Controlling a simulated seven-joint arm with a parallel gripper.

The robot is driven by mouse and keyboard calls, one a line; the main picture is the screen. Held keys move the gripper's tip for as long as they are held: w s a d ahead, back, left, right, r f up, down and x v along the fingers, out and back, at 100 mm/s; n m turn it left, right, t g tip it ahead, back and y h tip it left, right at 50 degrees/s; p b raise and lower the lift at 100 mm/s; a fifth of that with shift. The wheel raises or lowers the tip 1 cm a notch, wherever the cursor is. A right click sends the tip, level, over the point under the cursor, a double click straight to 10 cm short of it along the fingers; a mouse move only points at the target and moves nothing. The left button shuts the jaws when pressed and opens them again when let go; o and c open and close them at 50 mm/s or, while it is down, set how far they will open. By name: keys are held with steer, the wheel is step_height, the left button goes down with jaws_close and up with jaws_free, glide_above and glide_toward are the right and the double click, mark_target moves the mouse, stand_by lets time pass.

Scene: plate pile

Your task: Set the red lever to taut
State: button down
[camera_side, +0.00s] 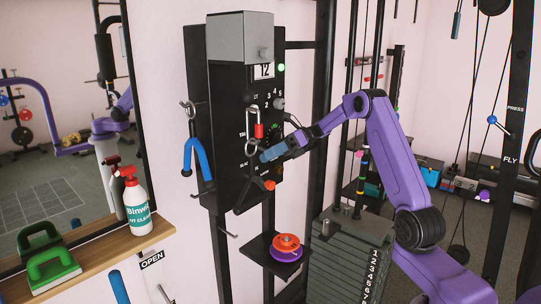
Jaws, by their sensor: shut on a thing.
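A tall black machine column (197,125) with a grey top box stands in the middle, with printed labels and a dial on its right face. My gripper (264,156), with blue fingers, reaches in from the right against this face, beside the dial. I cannot read which label the lever points at.
A blue-gripped handle (194,158) hangs left. A shelf (263,252) holds orange and purple discs (286,246). A weight stack (346,262) stands below my arm.

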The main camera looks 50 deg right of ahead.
steer(key=c, duration=0.7)
jaws_free()
steer(key=shift+r, duration=0.3)
steer(key=shift+c, duration=0.2)
steer(key=shift+f, duration=0.1)
steer(key=v, duration=1.7)
steer(key=shift+d, duration=0.2)
